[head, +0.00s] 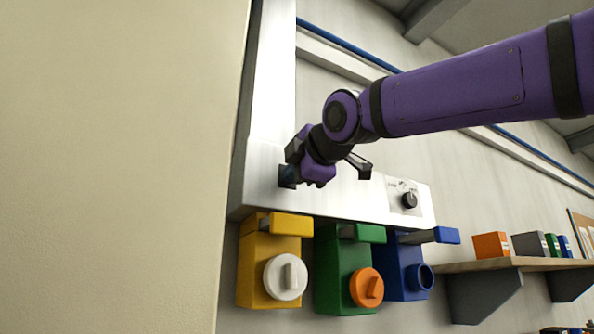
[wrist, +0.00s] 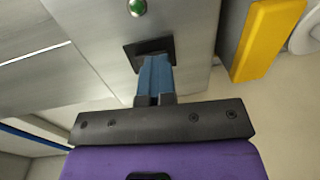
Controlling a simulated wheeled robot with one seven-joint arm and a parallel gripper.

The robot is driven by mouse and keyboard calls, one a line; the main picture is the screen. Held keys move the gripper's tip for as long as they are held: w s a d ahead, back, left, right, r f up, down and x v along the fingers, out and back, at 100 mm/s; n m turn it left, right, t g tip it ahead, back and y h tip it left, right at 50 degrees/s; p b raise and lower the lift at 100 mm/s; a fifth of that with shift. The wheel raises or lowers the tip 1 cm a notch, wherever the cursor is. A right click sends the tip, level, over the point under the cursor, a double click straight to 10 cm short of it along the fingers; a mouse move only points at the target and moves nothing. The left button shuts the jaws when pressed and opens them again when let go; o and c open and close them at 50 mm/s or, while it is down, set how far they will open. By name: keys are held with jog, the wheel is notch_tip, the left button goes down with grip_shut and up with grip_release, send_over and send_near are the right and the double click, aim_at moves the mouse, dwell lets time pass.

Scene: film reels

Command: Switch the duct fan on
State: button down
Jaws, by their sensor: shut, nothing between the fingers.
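A metal hood-like housing (head: 262,165) runs along the wall, and my gripper (head: 289,174) is at its left end. A dark square plate (wrist: 130,50), probably the fan switch, is set in the housing in the wrist view. A round green lamp or button (wrist: 137,7) sits just beyond it. The blue fingers of my gripper (wrist: 154,62) are shut together and empty, with their tips at the plate. They hide much of it, so I cannot tell whether they touch it or how the switch is set.
A black dial (head: 409,200) is on the housing's right part. Yellow (head: 255,285), green (head: 330,285) and blue (head: 398,285) boxes with levers hang below. A shelf (head: 530,264) with small boxes is at right. A plain beige surface (head: 110,160) fills the left.

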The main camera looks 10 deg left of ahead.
jog(key=shift+w+a+f+t+y, duration=0.1)
jog(key=shift+w+f+t+y, duration=0.2)
jog(key=shift+f+t+y, duration=0.25)
jog(key=shift+w, duration=0.1)
dwell(1.3)
jog(key=shift+s+d+f, duration=0.15)
jog(key=shift+s+d, duration=0.1)
jog(key=shift+s, duration=0.25)
jog(key=v, duration=1)
jog(key=shift+s+r, duration=0.2)
jog(key=shift+r, duration=0.25)
